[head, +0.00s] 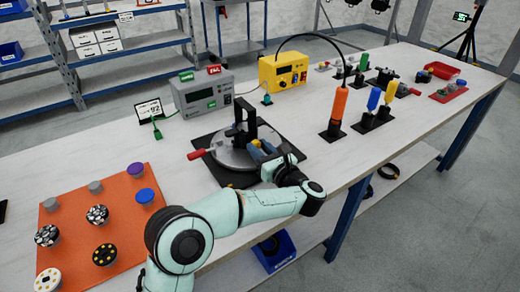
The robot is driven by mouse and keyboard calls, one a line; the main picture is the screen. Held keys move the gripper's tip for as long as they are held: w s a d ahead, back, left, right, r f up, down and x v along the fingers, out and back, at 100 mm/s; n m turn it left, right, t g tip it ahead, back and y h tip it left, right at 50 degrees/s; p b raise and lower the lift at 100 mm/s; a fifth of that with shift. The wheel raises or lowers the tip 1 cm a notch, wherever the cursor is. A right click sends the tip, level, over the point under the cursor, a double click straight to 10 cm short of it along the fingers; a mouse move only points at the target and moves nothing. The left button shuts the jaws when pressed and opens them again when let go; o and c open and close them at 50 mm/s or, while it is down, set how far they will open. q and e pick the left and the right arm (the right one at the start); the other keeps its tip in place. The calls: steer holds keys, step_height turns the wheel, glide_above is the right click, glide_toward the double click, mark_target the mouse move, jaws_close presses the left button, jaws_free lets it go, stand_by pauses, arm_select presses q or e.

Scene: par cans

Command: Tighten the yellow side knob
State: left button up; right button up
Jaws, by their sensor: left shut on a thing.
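A round grey fixture (232,158) sits on a black mat on the workbench, with a black upright bracket and a red handle (198,154) sticking out to its left. A small patch of yellow, the side knob (256,142), shows at the right side of the fixture, mostly covered by my gripper. My left gripper (261,149) reaches in from the lower right of the fixture and is shut on the yellow side knob. The exact contact is small and partly hidden by the fingers and wrist. My right gripper is not in view.
Behind the fixture stand a grey meter box (204,92) and a yellow bench unit (284,69) with a black cable. Upright orange (339,104), blue and yellow-handled tools stand to the right. An orange mat (70,212) with several round pieces lies at left.

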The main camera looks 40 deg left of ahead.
arm_select(q)
steer(key=shift+m, duration=0.6)
steer(key=shift+m+p, duration=0.3)
steer(key=shift+m, duration=0.5)
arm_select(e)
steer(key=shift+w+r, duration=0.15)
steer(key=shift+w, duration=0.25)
arm_select(q)
steer(key=o, duration=1.1)
steer(key=shift+c, duration=0.2)
steer(key=shift+d, duration=0.15)
steer(key=p+v, duration=0.2)
steer(key=v, duration=1.1)
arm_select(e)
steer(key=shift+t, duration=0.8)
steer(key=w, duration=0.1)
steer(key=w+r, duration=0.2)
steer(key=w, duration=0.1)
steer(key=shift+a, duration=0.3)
arm_select(q)
steer(key=shift+d, duration=0.1)
